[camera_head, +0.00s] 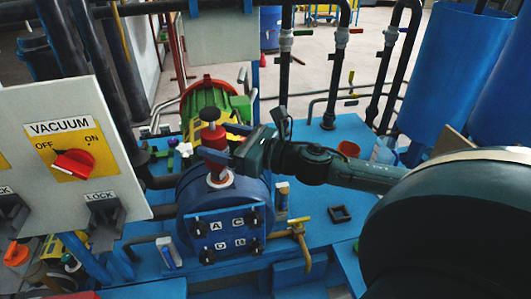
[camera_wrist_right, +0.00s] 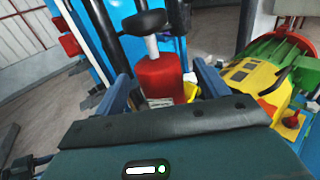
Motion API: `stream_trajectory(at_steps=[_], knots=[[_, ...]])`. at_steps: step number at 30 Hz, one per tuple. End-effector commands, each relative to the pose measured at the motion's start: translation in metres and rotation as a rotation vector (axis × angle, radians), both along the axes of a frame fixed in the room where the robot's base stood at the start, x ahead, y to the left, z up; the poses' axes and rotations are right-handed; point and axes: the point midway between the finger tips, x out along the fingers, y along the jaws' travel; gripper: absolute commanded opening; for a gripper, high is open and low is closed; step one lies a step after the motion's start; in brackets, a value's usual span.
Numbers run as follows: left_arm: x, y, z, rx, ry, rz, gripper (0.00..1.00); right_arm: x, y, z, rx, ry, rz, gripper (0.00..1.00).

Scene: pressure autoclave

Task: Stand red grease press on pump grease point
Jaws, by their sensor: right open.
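The red grease press (camera_head: 214,137) has a black knob on top and stands about upright on top of the blue pump (camera_head: 240,190). A pale part shows at its foot. The exact seat on the grease point is too small to tell. My right gripper (camera_head: 229,143) reaches in from the right and is open, with its fingers at the two sides of the press. In the right wrist view the red press (camera_wrist_right: 160,78) stands between the two spread fingers (camera_wrist_right: 164,88), with gaps beside it. My left gripper is not in view.
A grey panel with a red VACUUM switch (camera_head: 73,162) stands at the left. A green and red machine part (camera_head: 207,98) is behind the pump. A brass tap (camera_head: 300,236) and small black square frame (camera_head: 340,214) are to the right. Blue tanks (camera_head: 446,70) stand at the back right.

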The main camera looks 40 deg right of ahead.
Motion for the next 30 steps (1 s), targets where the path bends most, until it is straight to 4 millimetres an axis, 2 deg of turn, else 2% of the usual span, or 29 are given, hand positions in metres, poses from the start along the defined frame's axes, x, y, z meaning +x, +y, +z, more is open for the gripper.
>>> stream_trajectory(at_steps=[1, 8, 30], knots=[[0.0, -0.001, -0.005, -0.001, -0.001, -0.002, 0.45, -0.007, -0.002, -0.004, -0.004, 0.003, 0.003, 0.73], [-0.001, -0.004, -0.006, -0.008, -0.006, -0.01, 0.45, -0.028, -0.013, -0.003, -0.003, 0.003, 0.003, 0.73], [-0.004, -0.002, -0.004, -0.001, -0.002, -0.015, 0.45, -0.093, -0.049, 0.001, 0.001, -0.002, 0.001, 0.73]])
